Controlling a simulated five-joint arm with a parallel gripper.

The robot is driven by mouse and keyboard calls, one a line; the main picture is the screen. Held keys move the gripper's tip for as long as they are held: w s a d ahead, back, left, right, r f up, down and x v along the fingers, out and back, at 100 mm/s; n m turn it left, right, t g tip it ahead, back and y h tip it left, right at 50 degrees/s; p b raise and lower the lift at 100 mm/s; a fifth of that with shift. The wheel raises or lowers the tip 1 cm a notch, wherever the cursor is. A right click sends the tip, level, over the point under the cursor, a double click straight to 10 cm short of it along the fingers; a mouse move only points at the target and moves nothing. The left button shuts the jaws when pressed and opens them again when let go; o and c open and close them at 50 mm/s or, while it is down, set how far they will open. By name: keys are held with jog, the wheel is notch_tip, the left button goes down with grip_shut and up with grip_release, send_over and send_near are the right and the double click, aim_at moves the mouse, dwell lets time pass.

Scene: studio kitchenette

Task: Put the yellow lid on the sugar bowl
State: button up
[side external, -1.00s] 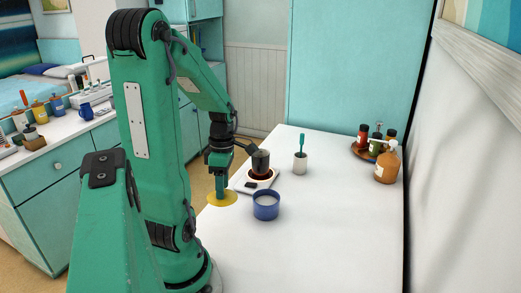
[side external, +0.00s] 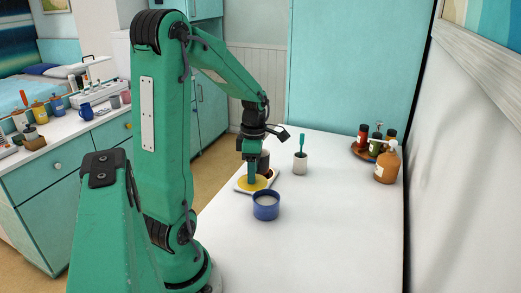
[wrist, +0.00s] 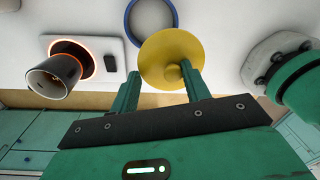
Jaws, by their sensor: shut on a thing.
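The yellow lid (side external: 261,184) is a flat disc with a small knob. My gripper (side external: 252,181) is shut on it and holds it above the table, just behind and left of the sugar bowl in the side view. In the wrist view the lid (wrist: 165,52) is at the fingertips, its knob beside the right finger. The blue sugar bowl (side external: 266,212) stands upright and open on the table, with pale contents. In the wrist view its blue rim (wrist: 127,22) shows at the top edge, partly cut off, and the lid overlaps its lower part.
A dark mug (wrist: 52,75) stands on a white warmer plate (wrist: 105,55) with a glowing ring, close to the lid. A pale cup with a green utensil (side external: 300,162) is behind. Bottles on a tray and an amber pump bottle (side external: 386,168) stand right. The front table is clear.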

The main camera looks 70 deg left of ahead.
jog(key=w, duration=0.4)
jog(key=shift+d+r, duration=0.25)
jog(key=shift+r, duration=0.15)
jog(key=shift+f, duration=0.15)
jog(key=shift+f, duration=2.75)
jog(key=shift+f, duration=0.5)
dwell(0.5)
jog(key=o, duration=1.8)
jog(key=shift+r, duration=0.15)
